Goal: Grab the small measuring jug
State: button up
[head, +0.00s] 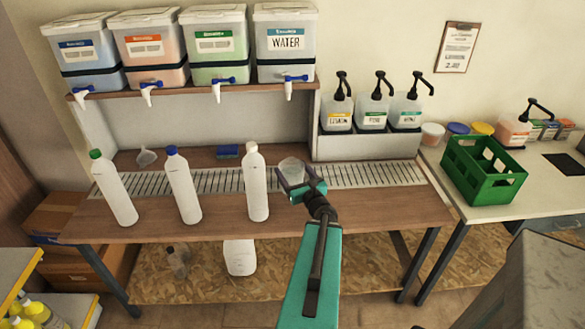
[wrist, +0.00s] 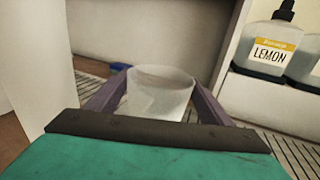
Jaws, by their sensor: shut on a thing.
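The small measuring jug (wrist: 160,90) is clear and empty-looking, and stands upright between the two dark fingers of my gripper (wrist: 155,105) in the wrist view. The fingers press on its left and right sides. In the head view the jug (head: 292,169) shows at the tip of my gripper (head: 303,188), over the slotted drain strip, right of the tallest-looking white bottle. I cannot tell whether its base touches the bench. Its lower front is hidden by my gripper.
A white bottle (head: 256,185) stands close on the left, with two more bottles (head: 183,188) (head: 114,190) further left. A funnel (head: 146,158) and blue sponge (head: 227,151) lie behind. Pump bottles (head: 337,108) stand on a raised shelf. A green crate (head: 482,171) is at right.

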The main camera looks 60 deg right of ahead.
aim_at(294, 176)
jog(key=shift+s+a+r+p, duration=0.2)
jog(key=shift+p, duration=0.7)
jog(key=shift+s+a, duration=0.1)
jog(key=shift+a, duration=0.05)
jog(key=shift+s+a+p, duration=0.5)
jog(key=shift+a+p, duration=0.15)
jog(key=shift+p, duration=0.6)
jog(key=shift+s+a+p, duration=0.2)
jog(key=shift+a+p, duration=0.1)
jog(key=shift+p, duration=0.05)
